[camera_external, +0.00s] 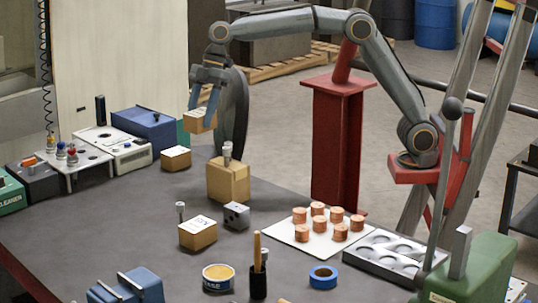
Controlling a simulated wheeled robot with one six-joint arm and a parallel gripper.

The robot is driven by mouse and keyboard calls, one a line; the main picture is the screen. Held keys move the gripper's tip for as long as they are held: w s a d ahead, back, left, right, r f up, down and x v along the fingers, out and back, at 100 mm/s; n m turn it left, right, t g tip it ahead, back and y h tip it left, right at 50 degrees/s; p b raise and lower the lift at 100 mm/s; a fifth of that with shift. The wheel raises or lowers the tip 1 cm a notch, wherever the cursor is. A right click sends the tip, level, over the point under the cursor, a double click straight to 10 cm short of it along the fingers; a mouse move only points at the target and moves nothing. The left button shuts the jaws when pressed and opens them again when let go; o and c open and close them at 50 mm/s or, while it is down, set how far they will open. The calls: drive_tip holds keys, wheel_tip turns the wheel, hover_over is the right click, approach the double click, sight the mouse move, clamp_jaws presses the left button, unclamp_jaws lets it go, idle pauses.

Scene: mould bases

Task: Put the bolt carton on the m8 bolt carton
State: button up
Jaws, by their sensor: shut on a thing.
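My gripper (203,106) is shut on a small brown carton (200,122), the bolt carton, with a pale top. It holds the carton in the air above the back of the table. A larger brown carton (197,236) stands on the table at the front, with dark marking on its white top label; it looks like the m8 bolt carton, though the print is too small to read surely. Another small brown carton (175,160) with a white top stands at the back left, below and left of my gripper. The held carton is apart from both.
A tan block (228,182) with an upright metal pin stands below my gripper. A grey metal block (236,216) sits beside the front carton. Copper cylinders (318,209) stand on a white sheet to the right. Instruments (115,148) line the left edge. Blue tape (323,276) lies in front.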

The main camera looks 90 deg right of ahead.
sight(197, 113)
wheel_tip(197, 113, up, 3)
drive_tip(key=shift+a+r, duration=0.1)
drive_tip(key=shift+r, duration=0.1)
drive_tip(key=s+a+m+p, duration=0.2)
drive_tip(key=a+p, duration=0.8)
drive_tip(key=a, duration=2.5)
drive_tip(key=shift+n, duration=0.5)
drive_tip(key=f+p, duration=0.1)
drive_tip(key=f, duration=0.4)
drive_tip(key=s+f+p, duration=0.1)
drive_tip(key=f, duration=0.4)
drive_tip(key=f+p, duration=0.1)
drive_tip(key=f, duration=0.4)
drive_tip(key=shift+s+f+p, duration=0.2)
drive_tip(key=shift+s+p, duration=0.05)
drive_tip(key=shift+p, duration=0.05)
drive_tip(key=shift+f, duration=0.15)
drive_tip(key=o, duration=1.6)
drive_tip(key=shift+d, duration=0.1)
drive_tip(key=shift+c, duration=0.2)
